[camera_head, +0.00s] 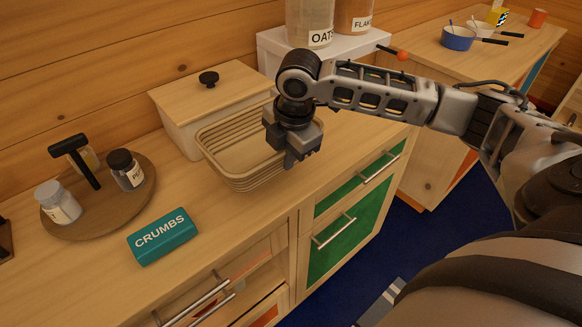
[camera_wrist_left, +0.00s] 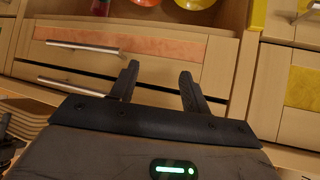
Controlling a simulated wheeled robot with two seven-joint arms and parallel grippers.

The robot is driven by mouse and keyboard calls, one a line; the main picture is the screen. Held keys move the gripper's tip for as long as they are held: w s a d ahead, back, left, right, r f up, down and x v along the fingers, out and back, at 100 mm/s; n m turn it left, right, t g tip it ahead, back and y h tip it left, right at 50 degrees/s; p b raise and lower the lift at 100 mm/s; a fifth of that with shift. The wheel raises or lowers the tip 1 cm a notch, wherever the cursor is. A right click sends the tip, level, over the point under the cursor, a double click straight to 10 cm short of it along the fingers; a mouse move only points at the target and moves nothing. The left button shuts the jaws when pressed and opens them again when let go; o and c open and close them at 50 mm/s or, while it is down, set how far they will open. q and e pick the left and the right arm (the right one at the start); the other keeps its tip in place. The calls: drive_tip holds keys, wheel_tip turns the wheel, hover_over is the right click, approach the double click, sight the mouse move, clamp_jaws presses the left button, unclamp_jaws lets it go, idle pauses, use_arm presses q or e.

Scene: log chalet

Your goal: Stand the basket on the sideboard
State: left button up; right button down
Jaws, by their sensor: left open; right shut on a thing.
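The basket (camera_head: 238,171) is a tan, ribbed, open-topped oblong in the head view. It is on or just above the wooden sideboard top (camera_head: 215,205), upright, in front of the lidded box; I cannot tell whether its base touches. My right gripper (camera_head: 298,158) is shut on the basket's right-hand rim, and its fingers hide part of that side. My left gripper (camera_wrist_left: 160,82) shows in the left wrist view, open and empty, with drawer fronts beyond it.
A cream box with a wooden lid (camera_head: 212,88) stands behind the basket. A teal CRUMBS box (camera_head: 162,237) lies nearer the front. A round tray (camera_head: 90,222) with jars is at left. A white stand (camera_head: 345,46) with canisters is at the back. Drawer handles (camera_head: 335,231) jut from the front.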

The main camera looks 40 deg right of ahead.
drive_tip(key=shift+w+d+f, duration=0.25)
drive_tip(key=shift+d+f, duration=0.25)
drive_tip(key=shift+f, duration=0.15)
drive_tip(key=f, duration=0.4)
drive_tip(key=shift+w+d+p, duration=0.2)
drive_tip(key=shift+d+p, duration=0.1)
drive_tip(key=shift+d, duration=0.1)
drive_tip(key=shift+f, duration=0.1)
drive_tip(key=c, duration=2)
unclamp_jaws()
drive_tip(key=shift+f, duration=0.1)
drive_tip(key=o, duration=0.4)
